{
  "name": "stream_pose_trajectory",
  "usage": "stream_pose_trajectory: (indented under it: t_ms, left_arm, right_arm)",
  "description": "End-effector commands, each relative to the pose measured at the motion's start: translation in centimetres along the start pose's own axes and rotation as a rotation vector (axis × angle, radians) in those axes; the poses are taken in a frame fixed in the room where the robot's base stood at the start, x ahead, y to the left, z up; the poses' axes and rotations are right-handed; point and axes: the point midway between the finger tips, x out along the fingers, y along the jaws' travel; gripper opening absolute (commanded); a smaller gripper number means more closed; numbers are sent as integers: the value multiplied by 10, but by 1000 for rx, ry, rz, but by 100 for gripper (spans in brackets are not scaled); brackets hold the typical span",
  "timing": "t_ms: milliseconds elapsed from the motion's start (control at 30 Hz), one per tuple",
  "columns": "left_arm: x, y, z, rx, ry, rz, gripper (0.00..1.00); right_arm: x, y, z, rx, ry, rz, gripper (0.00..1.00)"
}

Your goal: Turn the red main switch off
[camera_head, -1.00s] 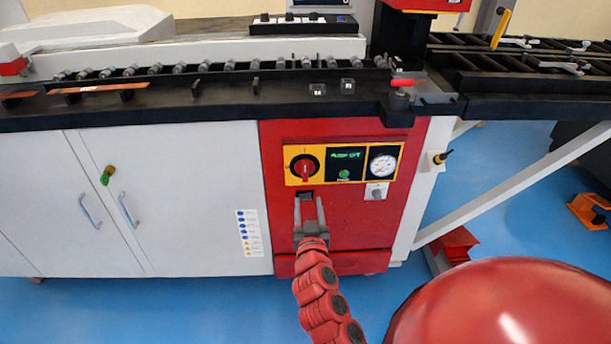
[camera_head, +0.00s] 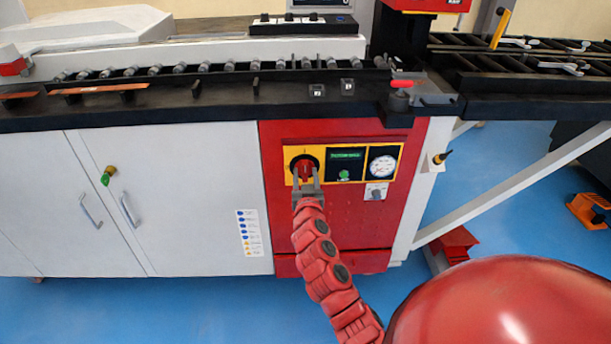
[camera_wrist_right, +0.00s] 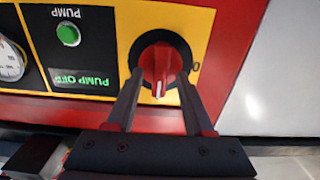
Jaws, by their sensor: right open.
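The red main switch (camera_head: 305,165) is a rotary knob on a black round base on the yellow panel of the red cabinet. It also shows in the right wrist view (camera_wrist_right: 161,65), upside down. There its white mark points toward my gripper, and a "0" is printed at the picture's right of the knob. My right gripper (camera_head: 306,174) is open, with its fingers reaching toward the knob. In the wrist view its two fingertips (camera_wrist_right: 160,78) stand either side of the knob's near part; I cannot tell whether they touch it. My left gripper is not in view.
Beside the switch are a dark display (camera_wrist_right: 82,80) reading "PUMP OFF", a green pump button (camera_wrist_right: 68,35) and a round gauge (camera_head: 382,165). A small grey switch (camera_head: 376,193) sits below. The black machine bed (camera_head: 200,108) juts out above the panel.

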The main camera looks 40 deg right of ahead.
Motion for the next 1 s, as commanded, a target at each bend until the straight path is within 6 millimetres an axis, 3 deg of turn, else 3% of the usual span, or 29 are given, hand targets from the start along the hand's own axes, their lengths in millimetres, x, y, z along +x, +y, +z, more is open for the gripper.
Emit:
stream_pose_trajectory:
  t_ms: [67,333,733,1000]
  left_arm:
    - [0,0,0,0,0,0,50]
    - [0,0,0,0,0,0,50]
    - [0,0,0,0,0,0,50]
    - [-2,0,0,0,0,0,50]
  right_arm:
    - [0,0,0,0,0,0,49]
    - [0,0,0,0,0,0,0]
    - [0,0,0,-16,1,0,0]
    - [0,-1,0,-134,2,0,0]
